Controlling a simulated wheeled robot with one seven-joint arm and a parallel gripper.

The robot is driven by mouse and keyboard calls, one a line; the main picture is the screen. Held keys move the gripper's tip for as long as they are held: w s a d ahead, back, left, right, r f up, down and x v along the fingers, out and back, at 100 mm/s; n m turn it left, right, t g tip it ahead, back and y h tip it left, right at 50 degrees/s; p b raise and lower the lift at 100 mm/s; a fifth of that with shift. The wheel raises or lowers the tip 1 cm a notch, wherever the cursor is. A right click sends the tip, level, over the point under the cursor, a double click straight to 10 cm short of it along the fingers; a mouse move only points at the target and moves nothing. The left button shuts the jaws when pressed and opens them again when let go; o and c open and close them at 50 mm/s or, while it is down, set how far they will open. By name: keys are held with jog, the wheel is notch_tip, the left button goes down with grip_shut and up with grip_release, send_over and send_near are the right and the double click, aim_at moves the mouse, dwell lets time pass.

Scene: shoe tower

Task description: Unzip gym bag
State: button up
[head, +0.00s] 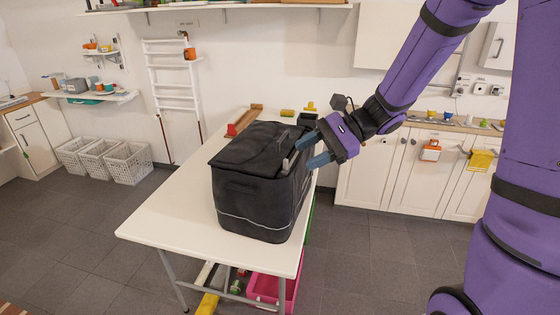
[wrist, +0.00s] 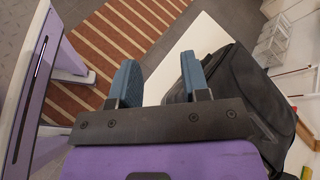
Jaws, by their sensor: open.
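A black gym bag (head: 258,182) stands upright on the white table in the head view. Its dark top flap lies over the opening, and a pale line runs along its lower side. My gripper (head: 300,149) is open at the bag's upper right edge, with its blue-grey fingers pointing left. In the wrist view the two fingers (wrist: 160,85) stand apart with nothing seen between them. The bag (wrist: 240,90) is on the right there, close to or touching the right finger; I cannot tell which. The zip pull cannot be made out in either view.
The white table (head: 160,225) is bare at its front left. A red and brown wooden item (head: 243,120) lies behind the bag. A pink bin (head: 270,288) is under the table. White baskets (head: 128,162) stand at the left wall. A striped rug (wrist: 120,40) shows in the wrist view.

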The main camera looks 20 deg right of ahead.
jog(key=w+d+f+m+t+y, duration=0.3)
jog(key=w+f+m+t, duration=0.2)
jog(key=w+f+m, duration=0.25)
jog(key=m+t+h, duration=0.1)
jog(key=m+t, duration=0.4)
send_near(288, 161)
jog(key=x, duration=1.2)
jog(key=shift+w+a+f, duration=0.2)
jog(key=shift+w+f, duration=0.05)
grip_shut()
